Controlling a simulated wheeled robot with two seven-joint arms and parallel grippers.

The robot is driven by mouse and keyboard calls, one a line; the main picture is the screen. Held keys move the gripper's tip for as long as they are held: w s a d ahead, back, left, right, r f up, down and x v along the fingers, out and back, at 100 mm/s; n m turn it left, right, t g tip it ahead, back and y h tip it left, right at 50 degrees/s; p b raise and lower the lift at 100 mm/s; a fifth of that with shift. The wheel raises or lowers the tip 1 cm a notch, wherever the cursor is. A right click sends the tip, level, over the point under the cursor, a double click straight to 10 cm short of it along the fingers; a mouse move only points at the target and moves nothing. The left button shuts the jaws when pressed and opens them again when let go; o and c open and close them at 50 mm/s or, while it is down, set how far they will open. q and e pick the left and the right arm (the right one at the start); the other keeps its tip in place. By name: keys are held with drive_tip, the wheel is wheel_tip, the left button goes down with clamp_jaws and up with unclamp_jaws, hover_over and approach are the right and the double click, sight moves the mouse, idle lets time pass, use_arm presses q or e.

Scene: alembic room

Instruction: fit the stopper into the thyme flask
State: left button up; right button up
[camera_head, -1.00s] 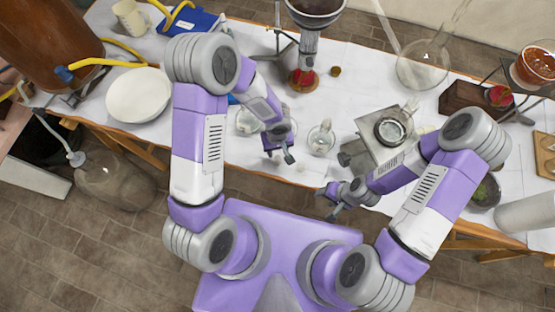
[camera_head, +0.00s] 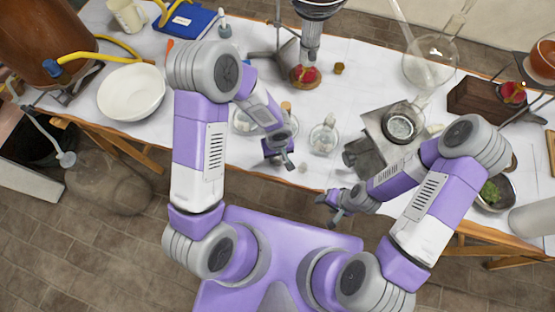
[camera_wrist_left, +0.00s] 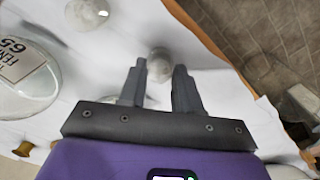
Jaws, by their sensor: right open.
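A small pale stopper (camera_head: 303,167) lies on the white cloth near the table's front edge. It also shows in the left wrist view (camera_wrist_left: 160,66), between and just beyond my fingertips. My left gripper (camera_head: 284,162) is open and empty, just left of the stopper in the head view; its fingers (camera_wrist_left: 159,84) stand apart. A clear round flask (camera_head: 323,138) stands behind and right of the stopper; I cannot read its label. In the left wrist view, another flask (camera_wrist_left: 25,85) has a label starting "FEN". My right gripper (camera_head: 338,208) is open and empty, in front of the table.
A metal box-like device (camera_head: 375,140) stands right of the flask. A cork (camera_head: 338,68) and a stand with a red piece (camera_head: 305,75) are farther back. A white bowl (camera_head: 131,92) is at the left. My left arm partly hides the glassware (camera_head: 242,120) beside it.

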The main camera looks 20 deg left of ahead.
sight(277, 158)
use_arm(q)
drive_tip(key=c, duration=0.5)
drive_tip(key=shift+r+p, duration=1.1)
drive_tip(key=shift+r, duration=0.95)
